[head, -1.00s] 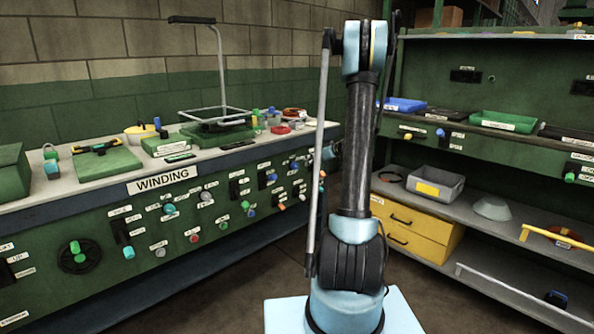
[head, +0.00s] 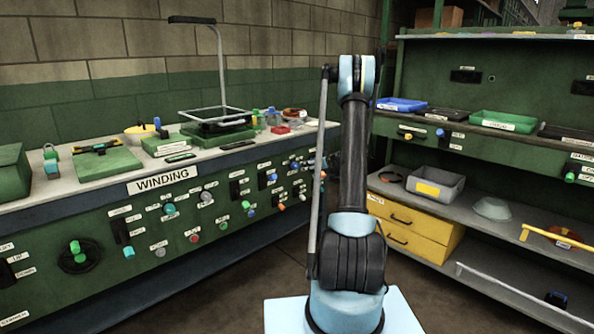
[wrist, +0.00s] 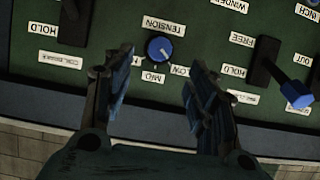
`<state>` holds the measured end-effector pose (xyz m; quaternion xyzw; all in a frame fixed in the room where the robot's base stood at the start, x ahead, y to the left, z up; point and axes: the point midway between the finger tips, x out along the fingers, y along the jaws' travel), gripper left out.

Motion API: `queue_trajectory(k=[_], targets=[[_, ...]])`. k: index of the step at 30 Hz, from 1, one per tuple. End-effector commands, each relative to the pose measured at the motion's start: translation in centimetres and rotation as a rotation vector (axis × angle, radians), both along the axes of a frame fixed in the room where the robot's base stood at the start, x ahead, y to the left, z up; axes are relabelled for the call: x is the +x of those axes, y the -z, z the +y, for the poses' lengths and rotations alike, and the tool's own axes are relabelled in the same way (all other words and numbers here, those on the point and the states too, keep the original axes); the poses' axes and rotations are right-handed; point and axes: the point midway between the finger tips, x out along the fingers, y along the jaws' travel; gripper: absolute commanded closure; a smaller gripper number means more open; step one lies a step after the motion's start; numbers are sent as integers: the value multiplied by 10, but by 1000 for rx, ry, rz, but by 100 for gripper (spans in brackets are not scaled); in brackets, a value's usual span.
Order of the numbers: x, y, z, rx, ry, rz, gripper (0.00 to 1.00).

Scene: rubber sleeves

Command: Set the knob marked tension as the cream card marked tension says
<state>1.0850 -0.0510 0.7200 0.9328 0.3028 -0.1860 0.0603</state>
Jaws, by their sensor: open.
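In the wrist view, which shows the panel upside down, a round blue knob (wrist: 159,49) sits beside a white label reading TENSION (wrist: 164,25). Small labels MID (wrist: 153,77) and LOW (wrist: 180,70) are next to the knob. A pale mark shows on its face, but I cannot read its setting surely. My gripper (wrist: 158,68) is open, its two dark fingers apart on either side of the knob, with nothing held. In the head view my gripper is hidden behind my arm. I cannot make out a cream card marked tension in either view.
A black lever with a blue end (wrist: 295,93) stands right of the knob in the wrist view, another dark lever (wrist: 72,22) left. The head view shows the WINDING bench (head: 100,191) with several controls, and a green shelf unit with a grey bin (head: 436,184) and yellow drawers (head: 405,226).

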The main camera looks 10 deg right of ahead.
Motion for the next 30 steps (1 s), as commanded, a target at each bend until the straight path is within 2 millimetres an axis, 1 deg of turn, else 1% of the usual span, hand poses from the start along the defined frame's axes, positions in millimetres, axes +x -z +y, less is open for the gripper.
queue_trajectory(k=[1,9,15,21,30], targets=[[7,4,7,0,-3,0,48],[42,22,31,0,-1,0,48],[62,32,46,0,-1,0,48],[72,37,53,0,0,0,48],[73,37,54,0,0,0,48]])
